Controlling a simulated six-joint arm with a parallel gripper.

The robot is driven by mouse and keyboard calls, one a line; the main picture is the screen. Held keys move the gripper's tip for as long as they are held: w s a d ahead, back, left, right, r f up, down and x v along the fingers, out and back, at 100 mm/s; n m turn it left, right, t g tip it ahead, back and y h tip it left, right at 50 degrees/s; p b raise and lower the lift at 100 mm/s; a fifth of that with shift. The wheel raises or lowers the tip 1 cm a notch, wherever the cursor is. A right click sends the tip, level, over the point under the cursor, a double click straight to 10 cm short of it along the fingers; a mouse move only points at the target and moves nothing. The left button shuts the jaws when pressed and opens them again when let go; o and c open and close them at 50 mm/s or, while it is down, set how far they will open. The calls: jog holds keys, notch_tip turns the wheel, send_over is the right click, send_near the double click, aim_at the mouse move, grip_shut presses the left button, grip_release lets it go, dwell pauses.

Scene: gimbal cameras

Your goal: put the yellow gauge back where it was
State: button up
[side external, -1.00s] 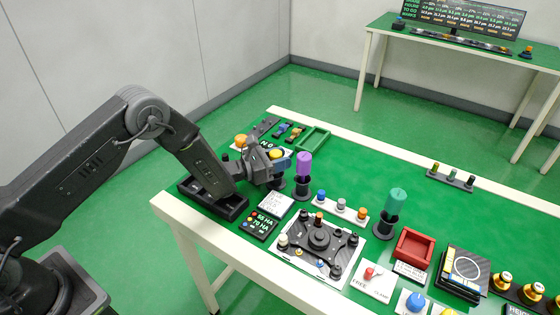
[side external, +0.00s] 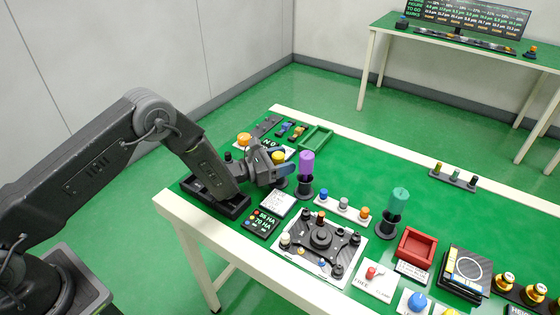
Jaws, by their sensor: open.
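A yellow round top (side external: 278,157), which looks like the yellow gauge, shows just behind my gripper (side external: 279,170). My gripper is open and low over the left part of the table, close beside the yellow top. The gripper hides most of what is under that top, so I cannot tell whether the fingers touch it. A purple cylinder (side external: 307,163) stands upright in a black holder just to the right. A teal cylinder (side external: 399,200) stands upright in another black holder farther right.
A black tray (side external: 232,206) lies under my wrist. A small readout (side external: 262,222), a black fixture on a white plate (side external: 320,238) and a red box (side external: 416,247) stand in front. A green tray (side external: 317,139) lies behind. The back middle of the table is clear.

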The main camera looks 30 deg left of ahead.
jog(key=shift+r, duration=0.2)
jog(key=v, duration=1.2)
jog(key=shift+f, duration=0.1)
jog(key=s+d+r+m+g+h, duration=0.25)
jog(key=d+r+m+g, duration=0.2)
jog(key=r, duration=0.25)
jog(key=s+d+r+m+g+h, duration=0.1)
jog(key=d+r+m+g+h, duration=0.3)
jog(key=r, duration=0.4)
jog(key=s+d+r+m+g+y, duration=0.25)
jog(key=s+r+m+g, duration=0.35)
jog(key=s+m, duration=0.4)
jog(key=s+a+r+m+t+y, duration=0.2)
jog(key=s+a+m+y, duration=0.3)
jog(key=s+a+y, duration=0.1)
jog(key=s+a+r+m+t+y, duration=0.2)
jog(key=s+a+m+y, duration=0.3)
jog(key=s+y, duration=0.3)
jog(key=s+t, duration=0.1)
jog(key=s, duration=0.1)
jog(key=shift+s+a+r+m, duration=0.25)
jog(key=shift+a+r+m, duration=0.05)
jog(key=shift+a+m, duration=0.1)
